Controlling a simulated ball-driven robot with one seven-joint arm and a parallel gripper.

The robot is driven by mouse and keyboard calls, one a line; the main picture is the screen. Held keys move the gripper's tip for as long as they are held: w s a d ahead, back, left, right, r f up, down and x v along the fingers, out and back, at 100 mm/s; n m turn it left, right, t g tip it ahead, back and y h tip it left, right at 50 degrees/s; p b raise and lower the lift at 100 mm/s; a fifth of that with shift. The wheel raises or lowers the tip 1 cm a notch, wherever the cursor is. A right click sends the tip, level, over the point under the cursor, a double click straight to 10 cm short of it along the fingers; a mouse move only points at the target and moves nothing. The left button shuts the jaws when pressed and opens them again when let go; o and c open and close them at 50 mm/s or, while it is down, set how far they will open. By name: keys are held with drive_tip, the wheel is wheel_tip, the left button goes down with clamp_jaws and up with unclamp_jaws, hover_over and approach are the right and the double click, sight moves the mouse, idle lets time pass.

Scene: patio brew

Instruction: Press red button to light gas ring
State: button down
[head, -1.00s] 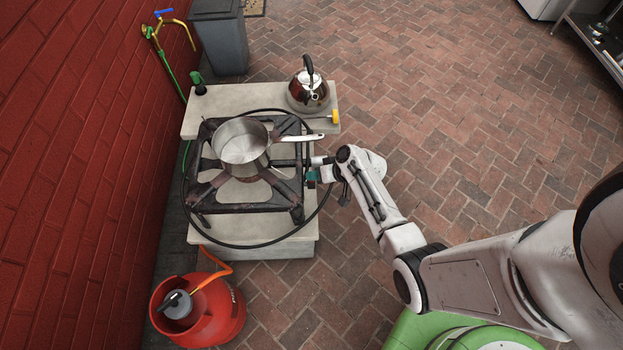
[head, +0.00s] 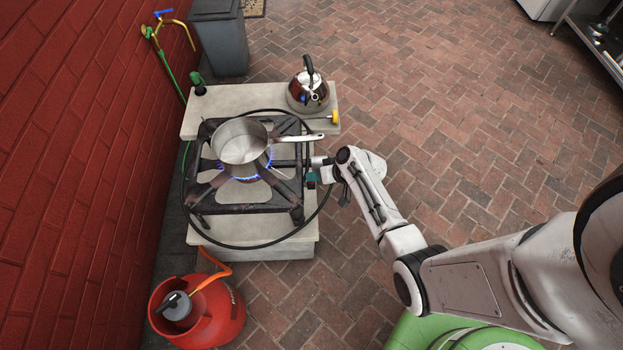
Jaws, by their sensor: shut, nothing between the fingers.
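The gas ring (head: 244,178) burns with blue flames in the middle of the dark metal stove frame (head: 243,207). A small saucepan (head: 239,141) stands on the frame over the far part of the ring, its handle pointing right. My gripper (head: 312,178) is at the right side of the stove frame, close against it. Its fingers are small and partly hidden by my wrist, and I see nothing held in them. The red button is not visible; the stove's right side is hidden behind the frame edge and my gripper.
A kettle (head: 308,92) stands on the slab's far right corner, beside a yellow-ended tool (head: 333,117). A black hose (head: 320,208) loops around the stove. A red gas bottle (head: 219,318) stands in front, near the red brick wall (head: 75,180). Brick paving at right is open.

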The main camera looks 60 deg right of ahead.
sight(314, 184)
drive_tip(key=shift+r, duration=0.1)
wheel_tip(314, 184, up, 6)
drive_tip(key=p, duration=0.5)
idle(0.4)
idle(0.5)
drive_tip(key=s+a+r+n+g, duration=0.55)
drive_tip(key=s+a, duration=0.25)
drive_tip(key=a, duration=0.2)
drive_tip(key=s+a+r+g+h, duration=0.2)
drive_tip(key=s+a+r, duration=0.1)
drive_tip(key=s+r, duration=0.8)
drive_tip(key=shift+s+a+r, duration=0.15)
drive_tip(key=shift+a, duration=0.15)
drive_tip(key=shift+g, duration=0.25)
